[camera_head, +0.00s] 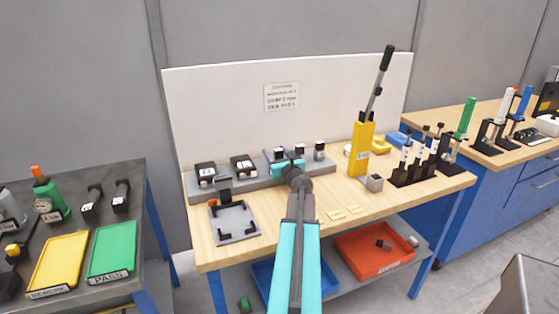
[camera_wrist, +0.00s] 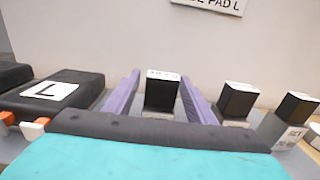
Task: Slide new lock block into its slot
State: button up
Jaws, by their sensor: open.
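My gripper (camera_wrist: 160,76) is open, with its two purple fingers on either side of a small block with a black front and white top label (camera_wrist: 161,90). The block stands upright, and the fingers look apart from it. Its label is too small to read, so I cannot tell if it is the new lock block. In the head view my gripper (camera_head: 284,156) is over the grey rack (camera_head: 250,183) at the back of the bench, partly hidden by my arm. A grey fixture with an open middle (camera_head: 235,222) lies at front left; I cannot tell which opening is the slot.
Two similar dark blocks (camera_wrist: 237,98) (camera_wrist: 297,106) stand close on the right. A larger black pad marked L (camera_wrist: 55,92) is close on the left. A yellow lever press (camera_head: 360,150) stands farther right. The white board (camera_head: 230,110) rises behind the rack.

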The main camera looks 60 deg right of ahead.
jog(key=shift+c, duration=0.4)
grip_shut()
jog(key=shift+r, duration=0.15)
jog(key=shift+r, duration=1.35)
jog(key=shift+s+a+r, duration=0.1)
jog(key=shift+s+r, duration=0.05)
jog(key=shift+r, duration=0.2)
jog(key=s+a+b, duration=0.1)
jog(key=s+a, duration=0.1)
jog(key=s, duration=0.5)
jog(key=s+a+r+b, duration=0.1)
jog(key=s+a, duration=0.2)
jog(key=s, duration=0.4)
jog(key=shift+s+a+r, duration=0.15)
jog(key=shift+s, duration=0.25)
jog(key=shift+r, duration=0.1)
